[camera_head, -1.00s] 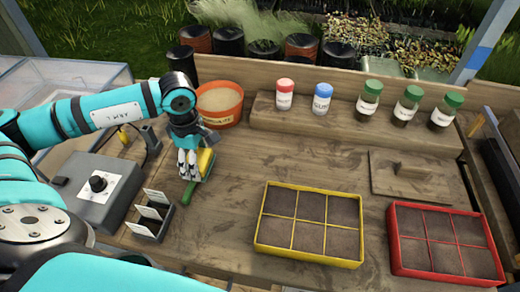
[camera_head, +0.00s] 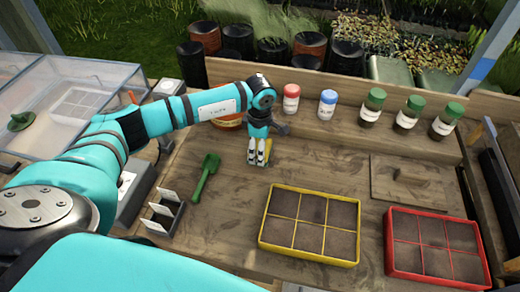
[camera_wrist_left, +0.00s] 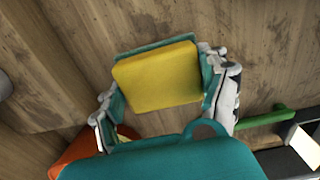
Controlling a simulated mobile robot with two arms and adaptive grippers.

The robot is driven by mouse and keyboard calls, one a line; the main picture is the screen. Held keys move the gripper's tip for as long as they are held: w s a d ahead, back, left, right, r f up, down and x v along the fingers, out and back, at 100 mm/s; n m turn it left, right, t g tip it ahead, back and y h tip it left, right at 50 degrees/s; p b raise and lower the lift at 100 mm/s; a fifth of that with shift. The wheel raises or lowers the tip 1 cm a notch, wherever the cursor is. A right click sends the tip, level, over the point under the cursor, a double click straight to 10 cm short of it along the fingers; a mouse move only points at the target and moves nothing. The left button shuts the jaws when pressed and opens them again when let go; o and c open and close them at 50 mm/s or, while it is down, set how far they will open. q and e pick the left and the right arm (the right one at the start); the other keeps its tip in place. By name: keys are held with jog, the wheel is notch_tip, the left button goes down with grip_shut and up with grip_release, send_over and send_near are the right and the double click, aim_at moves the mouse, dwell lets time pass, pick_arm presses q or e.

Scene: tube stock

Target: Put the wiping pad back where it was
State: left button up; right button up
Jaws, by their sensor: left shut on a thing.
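The wiping pad is a yellow block (camera_wrist_left: 158,77), seen large between the fingers in the left wrist view. My left gripper (camera_head: 259,158) is shut on it and points down over the wooden bench, left of the middle in the head view. Only a small yellow part of the pad shows there, behind the fingers. I cannot tell whether the pad touches the bench or hangs just above it. My right gripper is not in view.
A green trowel (camera_head: 206,177) lies left of the gripper. A card holder (camera_head: 163,213) stands nearby. My arm partly hides the orange pot (camera_head: 229,122). Yellow (camera_head: 309,250) and red (camera_head: 433,274) trays stand in front and right. Bottles line the back shelf. The bench between is clear.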

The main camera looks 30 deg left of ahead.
pick_arm(q)
notch_tip(320, 180, down, 2)
jog(key=shift+s+f+p, duration=0.1)
jog(key=shift+p, duration=0.25)
jog(key=shift+f, duration=0.15)
jog(key=shift+f, duration=0.1)
jog(key=o, duration=0.6)
jog(key=shift+f, duration=0.1)
jog(key=o, duration=0.5)
jog(key=shift+o, duration=0.2)
